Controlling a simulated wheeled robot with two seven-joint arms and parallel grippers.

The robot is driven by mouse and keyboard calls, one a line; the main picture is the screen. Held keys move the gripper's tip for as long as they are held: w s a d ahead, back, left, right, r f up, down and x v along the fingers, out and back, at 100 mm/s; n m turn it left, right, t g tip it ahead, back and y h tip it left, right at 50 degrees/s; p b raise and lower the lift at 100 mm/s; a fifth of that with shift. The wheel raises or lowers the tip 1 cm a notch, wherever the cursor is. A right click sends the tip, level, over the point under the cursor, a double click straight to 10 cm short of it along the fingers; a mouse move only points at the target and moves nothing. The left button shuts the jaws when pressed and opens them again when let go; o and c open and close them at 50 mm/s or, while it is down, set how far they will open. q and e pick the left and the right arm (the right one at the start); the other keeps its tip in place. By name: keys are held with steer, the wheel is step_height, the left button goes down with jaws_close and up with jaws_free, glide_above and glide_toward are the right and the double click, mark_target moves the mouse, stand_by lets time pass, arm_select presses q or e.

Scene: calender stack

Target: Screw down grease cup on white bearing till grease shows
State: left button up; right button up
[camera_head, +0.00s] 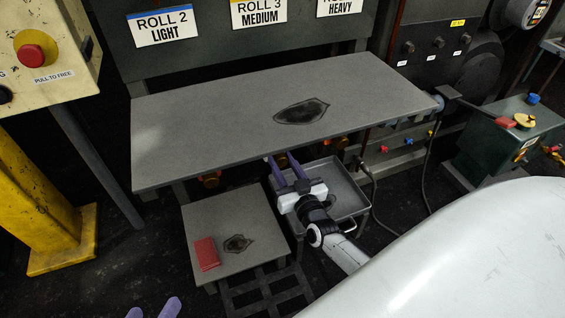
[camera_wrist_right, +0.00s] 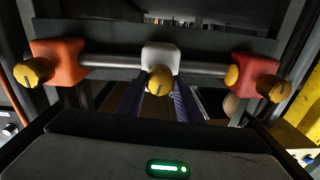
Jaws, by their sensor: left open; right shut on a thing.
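In the right wrist view the white bearing (camera_wrist_right: 161,57) sits mid-shaft with a yellow grease cup (camera_wrist_right: 160,80) on its front. My right gripper (camera_wrist_right: 158,92) has its purple fingers on both sides of this cup and is shut on it. In the head view my right gripper (camera_head: 284,160) reaches under the front edge of the grey table, and the white bearing is hidden there. No grease can be made out at the bearing. My left gripper (camera_head: 153,308) shows only its purple fingertips at the bottom edge, apart, open and empty.
An orange bearing (camera_wrist_right: 58,60) and a red bearing (camera_wrist_right: 255,75), each with a yellow cup, flank the white one on the shaft (camera_wrist_right: 112,61). The grey table (camera_head: 200,130) overhangs them. A low stand (camera_head: 220,215) holds a red block (camera_head: 206,253); a tray (camera_head: 345,190) sits below my right gripper.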

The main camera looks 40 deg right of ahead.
steer(key=m, duration=0.4)
steer(key=shift+f, duration=0.1)
steer(key=shift+m, duration=0.5)
steer(key=o, duration=1)
steer(key=shift+m, duration=0.3)
steer(key=shift+o, duration=0.2)
